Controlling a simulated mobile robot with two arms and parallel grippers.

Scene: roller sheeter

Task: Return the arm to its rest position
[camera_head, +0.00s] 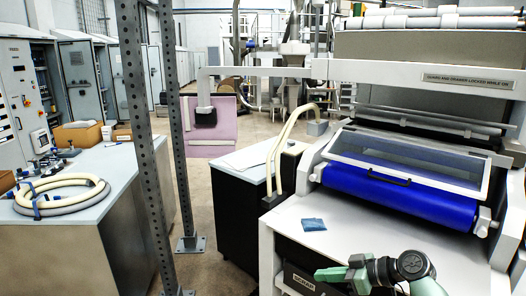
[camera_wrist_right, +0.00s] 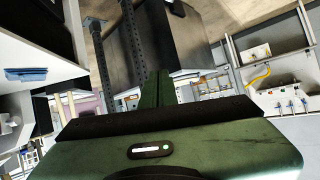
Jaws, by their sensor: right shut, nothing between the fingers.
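My right arm (camera_head: 408,266) comes in at the bottom right of the head view, bent, in front of the machine's white table. My right gripper (camera_head: 322,275) points left near the table's front edge. In the right wrist view the green fingers (camera_wrist_right: 156,88) are together with nothing between them. My left arm and gripper are not in view.
The roller sheeter has a blue roller (camera_head: 400,196) under a clear guard (camera_head: 405,160). A small blue packet (camera_head: 314,224) lies on its white table (camera_head: 350,232). A workbench (camera_head: 110,172) with a coiled hose (camera_head: 62,194) stands left. Metal posts (camera_head: 140,130) stand between.

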